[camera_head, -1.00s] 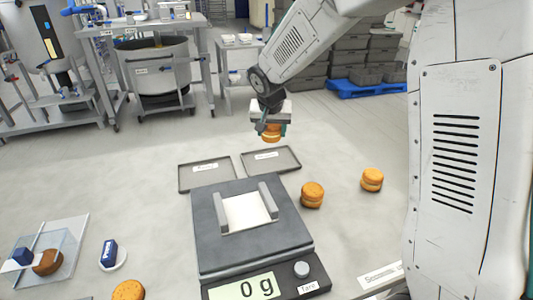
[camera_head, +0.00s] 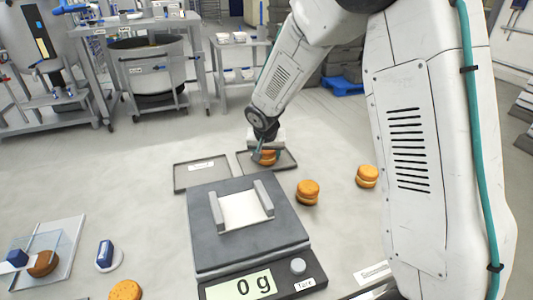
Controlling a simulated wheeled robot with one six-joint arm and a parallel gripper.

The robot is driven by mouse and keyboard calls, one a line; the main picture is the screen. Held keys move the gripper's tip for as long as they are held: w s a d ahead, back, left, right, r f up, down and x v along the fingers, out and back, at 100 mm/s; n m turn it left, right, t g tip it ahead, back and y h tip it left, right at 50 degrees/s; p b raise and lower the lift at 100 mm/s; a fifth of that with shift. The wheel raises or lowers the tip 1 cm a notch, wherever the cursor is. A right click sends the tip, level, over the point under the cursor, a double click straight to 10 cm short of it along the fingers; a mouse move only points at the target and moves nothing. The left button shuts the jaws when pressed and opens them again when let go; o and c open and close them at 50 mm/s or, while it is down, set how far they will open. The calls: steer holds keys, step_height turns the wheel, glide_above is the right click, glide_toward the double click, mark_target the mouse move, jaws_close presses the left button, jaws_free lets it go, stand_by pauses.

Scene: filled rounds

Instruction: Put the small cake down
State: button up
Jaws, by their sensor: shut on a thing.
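The small cake (camera_head: 267,157) is a round, orange-brown filled cake. My gripper (camera_head: 265,156) is shut on it, low over the right-hand grey tray (camera_head: 287,160) behind the scale. I cannot tell whether the cake touches the tray. The left-hand grey tray (camera_head: 200,177) is empty and carries a white label. The scale (camera_head: 249,238) reads 0 g, and its plate between two grey bars is empty.
Two filled cakes stand right of the scale, one nearer (camera_head: 308,192) and one farther right (camera_head: 367,176). Another cake (camera_head: 126,290) lies at the front left. A clear plate (camera_head: 62,240) with a cake and a blue-handled item (camera_head: 105,254) are at the left.

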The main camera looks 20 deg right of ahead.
steer(key=o, duration=0.7)
steer(key=shift+f, duration=0.1)
steer(key=s+r, duration=1)
steer(key=r, duration=0.6)
steer(key=s+d+r+n+g, duration=0.1)
steer(key=s, duration=0.8)
steer(key=s+d+r+n+g+y, duration=0.1)
steer(key=s+n, duration=0.1)
steer(key=s, duration=0.8)
steer(key=s+d+r+n+g, duration=0.1)
steer(key=s+r, duration=0.1)
steer(key=s, duration=0.8)
steer(key=shift+s+n+y, duration=0.25)
steer(key=shift+n+y, duration=0.05)
steer(key=shift+y, duration=0.1)
